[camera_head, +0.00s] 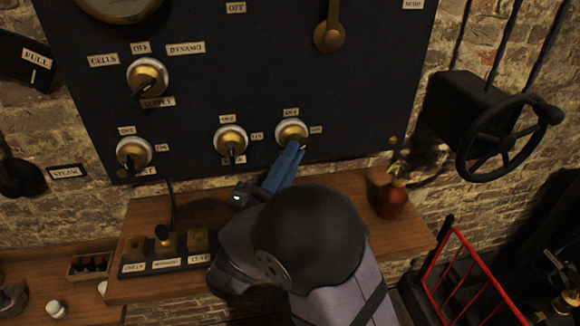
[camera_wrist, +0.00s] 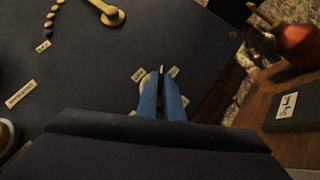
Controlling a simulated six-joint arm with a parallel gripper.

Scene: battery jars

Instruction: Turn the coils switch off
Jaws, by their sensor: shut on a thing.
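Three small brass rotary switches with cream rims sit along the lower edge of the black panel: a left one (camera_head: 135,152), a middle one (camera_head: 230,140) and a right one (camera_head: 291,131). Small labels stand above and to the right of each. The name plate under the right switch is hidden by my gripper, so I cannot read which is the coils switch. My gripper (camera_head: 298,150) has its blue fingers at the right switch, shut on its handle. In the wrist view my gripper (camera_wrist: 163,78) covers most of that switch; only a thin handle tip shows between the fingers.
A larger supply switch (camera_head: 148,77) is higher on the panel (camera_head: 230,85). Below is a wooden shelf (camera_head: 385,225) with a key block (camera_head: 165,253) and a red-brown bottle (camera_head: 392,198). A black handwheel (camera_head: 510,138) and a red rack (camera_head: 470,280) stand at right.

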